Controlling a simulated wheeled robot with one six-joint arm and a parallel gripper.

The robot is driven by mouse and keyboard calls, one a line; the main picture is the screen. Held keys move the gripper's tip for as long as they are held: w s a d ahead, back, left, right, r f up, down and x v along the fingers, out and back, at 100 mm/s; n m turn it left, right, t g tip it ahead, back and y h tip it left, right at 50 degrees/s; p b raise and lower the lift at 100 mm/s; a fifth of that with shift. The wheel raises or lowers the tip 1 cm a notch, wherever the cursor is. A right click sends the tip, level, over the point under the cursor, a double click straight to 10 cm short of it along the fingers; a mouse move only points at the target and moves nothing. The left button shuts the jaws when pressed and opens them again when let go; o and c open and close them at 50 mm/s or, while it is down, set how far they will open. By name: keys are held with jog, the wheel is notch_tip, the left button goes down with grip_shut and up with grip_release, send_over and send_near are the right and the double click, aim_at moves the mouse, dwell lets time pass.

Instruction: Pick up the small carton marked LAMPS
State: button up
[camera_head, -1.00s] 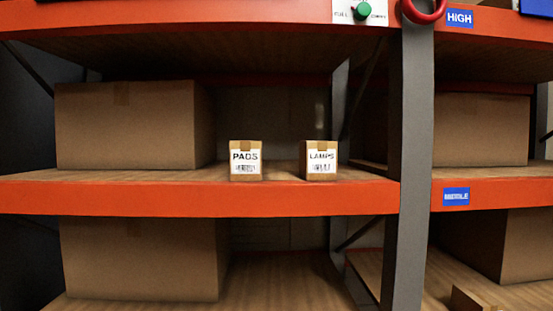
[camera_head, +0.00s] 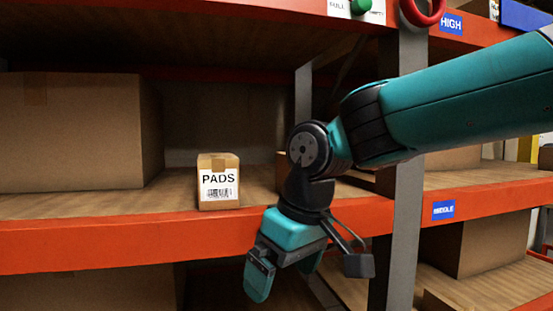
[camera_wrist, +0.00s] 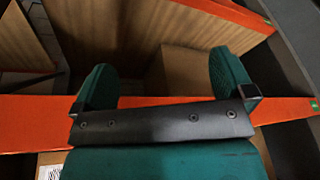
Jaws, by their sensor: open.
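The LAMPS carton (camera_head: 282,168) is mostly hidden behind my arm in the head view. Only a brown edge shows on the middle shelf, right of the PADS carton (camera_head: 218,183), and its label cannot be seen. My gripper (camera_head: 285,272) hangs in front of the shelf, fingers pointing down below the orange beam, apart from both cartons. In the wrist view my gripper (camera_wrist: 162,75) has its fingers wide apart with nothing held. A carton with a partly seen white label (camera_wrist: 49,172) shows at the bottom left there; I cannot tell which it is.
An orange shelf beam (camera_head: 120,242) runs along the front edge. A grey upright (camera_head: 404,210) stands right of the cartons, partly behind my arm. A large box (camera_head: 70,130) fills the shelf's left. The shelf board in front of the PADS carton is clear.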

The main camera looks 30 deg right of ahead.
jog(key=w+d+r+m+t+h+p, duration=0.1)
jog(key=w+d+r+m+p, duration=0.15)
jog(key=d+r, duration=0.5)
jog(key=w+d+r+m+h+p, duration=0.2)
jog(key=d+r+m, duration=0.2)
jog(key=r, duration=0.6)
jog(key=w+d+p, duration=0.1)
jog(key=w, duration=0.2)
jog(key=w+d+p, duration=0.1)
jog(key=w, duration=0.2)
jog(key=w+d+p, duration=0.1)
jog(key=w+p, duration=0.1)
jog(key=w, duration=0.1)
jog(key=shift+r, duration=0.2)
jog(key=shift+w+d+p, duration=0.2)
jog(key=shift+w+p, duration=0.2)
jog(key=shift+w, duration=0.45)
jog(key=p+x, duration=0.1)
jog(key=x, duration=0.4)
jog(key=shift+w+r, duration=0.1)
jog(key=shift+w, duration=0.05)
jog(key=shift+f, duration=0.2)
jog(key=shift+f, duration=0.25)
jog(key=shift+t, duration=0.3)
jog(key=c, duration=1.1)
